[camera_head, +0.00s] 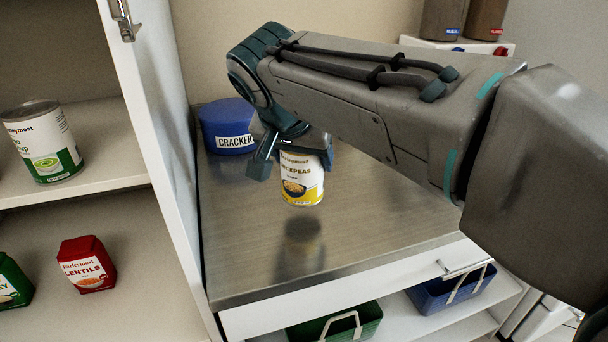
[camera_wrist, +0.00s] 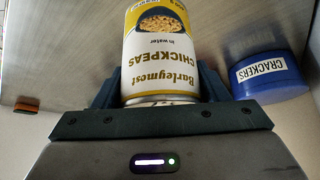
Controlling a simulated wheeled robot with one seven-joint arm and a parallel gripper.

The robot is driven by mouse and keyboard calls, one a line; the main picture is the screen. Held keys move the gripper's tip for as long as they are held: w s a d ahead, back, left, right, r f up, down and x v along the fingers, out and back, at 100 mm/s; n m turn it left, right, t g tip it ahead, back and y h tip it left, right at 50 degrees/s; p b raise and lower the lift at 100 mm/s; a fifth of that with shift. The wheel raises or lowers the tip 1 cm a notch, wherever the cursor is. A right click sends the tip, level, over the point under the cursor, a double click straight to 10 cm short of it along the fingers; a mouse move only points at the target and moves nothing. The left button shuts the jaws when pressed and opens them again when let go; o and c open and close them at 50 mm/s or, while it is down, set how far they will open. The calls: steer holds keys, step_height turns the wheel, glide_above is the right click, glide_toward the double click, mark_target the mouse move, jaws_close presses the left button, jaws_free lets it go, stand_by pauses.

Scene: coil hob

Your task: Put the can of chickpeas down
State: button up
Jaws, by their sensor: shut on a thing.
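The can of chickpeas (camera_head: 302,180) is white and yellow with a picture of chickpeas on its label. My gripper (camera_head: 290,160) is shut on the can near its top and holds it upright. In the head view the can hangs above the steel counter (camera_head: 370,230), with a dark reflection below and apart from it. In the wrist view the can (camera_wrist: 160,55) sits between the two fingers of my gripper (camera_wrist: 158,88), its label upside down. The top of the can is hidden by the gripper in the head view.
A blue crackers tin (camera_head: 228,128) stands at the back left of the counter. An open cupboard door (camera_head: 160,130) borders the counter's left side. Cupboard shelves hold a soup can (camera_head: 42,142) and a red lentils pack (camera_head: 87,264). The counter's front middle is clear.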

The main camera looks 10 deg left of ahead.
mark_target(302, 174)
steer(key=shift+f+b, duration=0.55)
steer(key=shift+f, duration=1.35)
steer(key=shift+f, duration=0.2)
steer(key=o, duration=1.3)
steer(key=shift+r, duration=0.25)
steer(key=p+v, duration=0.2)
steer(key=v, duration=1)
steer(key=shift+d, duration=0.1)
